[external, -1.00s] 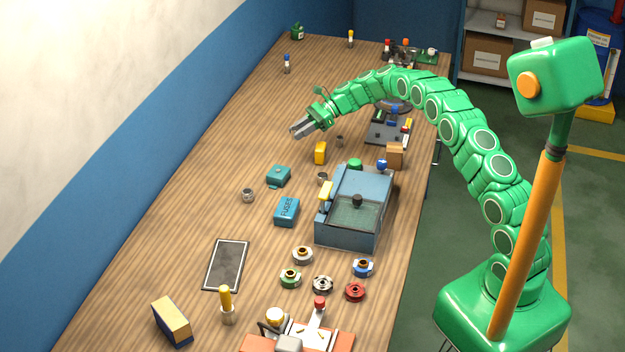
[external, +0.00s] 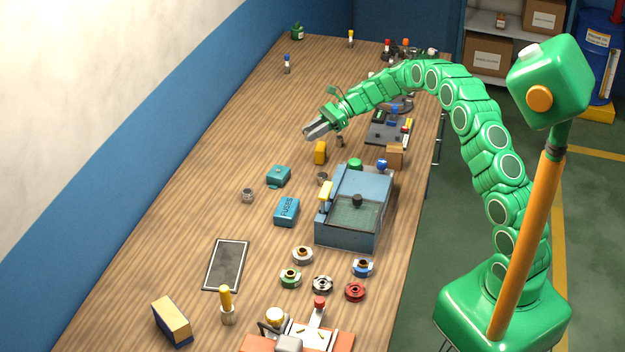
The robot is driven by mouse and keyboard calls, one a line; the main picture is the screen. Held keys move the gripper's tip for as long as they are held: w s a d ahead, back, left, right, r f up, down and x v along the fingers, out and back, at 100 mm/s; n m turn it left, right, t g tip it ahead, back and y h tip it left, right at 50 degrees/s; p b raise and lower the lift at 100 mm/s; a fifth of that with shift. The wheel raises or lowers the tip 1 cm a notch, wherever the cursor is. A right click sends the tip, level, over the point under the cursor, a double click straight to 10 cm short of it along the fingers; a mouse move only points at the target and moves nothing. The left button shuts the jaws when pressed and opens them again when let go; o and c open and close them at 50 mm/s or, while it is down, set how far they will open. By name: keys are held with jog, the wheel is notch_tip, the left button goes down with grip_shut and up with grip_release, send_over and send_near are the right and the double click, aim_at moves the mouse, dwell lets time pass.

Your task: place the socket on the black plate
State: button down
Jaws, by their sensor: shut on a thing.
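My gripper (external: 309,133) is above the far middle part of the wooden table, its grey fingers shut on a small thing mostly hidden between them. I cannot make out whether that is the socket. Small grey metal cylinders that look like sockets stand on the table: one at the left (external: 248,196), one beside the blue-grey box (external: 322,178) and one just right of my gripper (external: 340,141). A flat black plate with a light rim (external: 226,265) lies bare at the near left. Another dark plate (external: 376,138) with small items on it lies right of my gripper.
The blue-grey box (external: 347,226) stands at the table's right side. A yellow block (external: 320,153), teal box (external: 279,176) and fuses box (external: 287,211) stand nearer than my gripper. Several coloured ring-shaped parts (external: 302,255) lie in front. The table's left strip is mostly clear.

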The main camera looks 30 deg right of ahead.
jog(key=s+a+n+g, duration=0.2)
jog(key=s+a+g, duration=0.1)
jog(key=s+a, duration=1.4)
jog(key=s+a+n+g+h, duration=0.1)
jog(key=s+a, duration=0.5)
jog(key=s, duration=0.3)
jog(key=s+a+n+g, duration=0.1)
jog(key=s+a+n, duration=0.1)
jog(key=s+a, duration=0.55)
send_over(230, 261)
jog(key=f, duration=0.8)
jog(key=shift+s+d, duration=0.25)
jog(key=shift+d, duration=0.15)
jog(key=shift+w+a+f+g, duration=0.15)
jog(key=shift+a+f, duration=0.05)
jog(key=shift+f, duration=0.2)
jog(key=shift+w+a+f+g, duration=0.15)
jog(key=shift+a+f, duration=0.05)
jog(key=shift+f, duration=1.55)
jog(key=shift+f, duration=0.15)
jog(key=c, duration=0.8)
grip_release()
jog(key=shift+c, duration=0.2)
